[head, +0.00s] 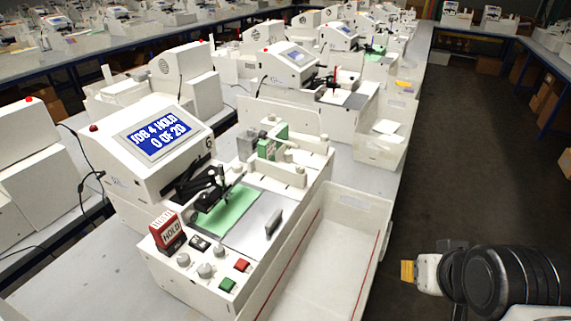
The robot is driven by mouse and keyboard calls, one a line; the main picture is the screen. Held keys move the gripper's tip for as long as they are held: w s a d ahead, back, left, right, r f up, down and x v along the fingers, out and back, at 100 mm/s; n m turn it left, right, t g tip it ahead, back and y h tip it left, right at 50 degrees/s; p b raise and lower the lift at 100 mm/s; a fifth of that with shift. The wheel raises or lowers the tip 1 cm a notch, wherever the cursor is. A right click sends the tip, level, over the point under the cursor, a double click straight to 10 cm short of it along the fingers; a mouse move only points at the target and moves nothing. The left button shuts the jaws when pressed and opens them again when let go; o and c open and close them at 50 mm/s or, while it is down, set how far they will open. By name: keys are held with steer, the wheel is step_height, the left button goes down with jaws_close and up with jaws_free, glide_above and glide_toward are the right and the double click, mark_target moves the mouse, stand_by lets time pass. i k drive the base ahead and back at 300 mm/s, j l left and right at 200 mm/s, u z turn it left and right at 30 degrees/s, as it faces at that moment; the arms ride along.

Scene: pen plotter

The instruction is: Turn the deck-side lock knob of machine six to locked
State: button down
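Machine six (140,185) is the white plotter in the foreground, with a "6" beside its blue screen (158,137), which reads "JOB 4 HOLD 0 OF 20". Its front panel carries several pale round knobs. One knob (218,249) sits closest to the deck (246,232); two others, a left knob (183,259) and a middle knob (205,270), are nearer the front edge. Their labels and pointer directions are too small to read. My gripper (408,271) shows at the lower right, a yellow tip pointing left, well apart from the machine. Its finger opening cannot be made out.
A red HOLD sign (167,232) stands by the knobs, near red (242,265) and green (227,285) buttons. An open white bin (350,205) lies along the machine's right side, between it and my gripper. The aisle floor (465,150) is clear.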

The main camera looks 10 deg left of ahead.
mark_target(300, 169)
steer(key=i+l, duration=0.3)
steer(key=i+l+z, duration=0.1)
steer(key=i+l, duration=0.2)
steer(key=i, duration=0.15)
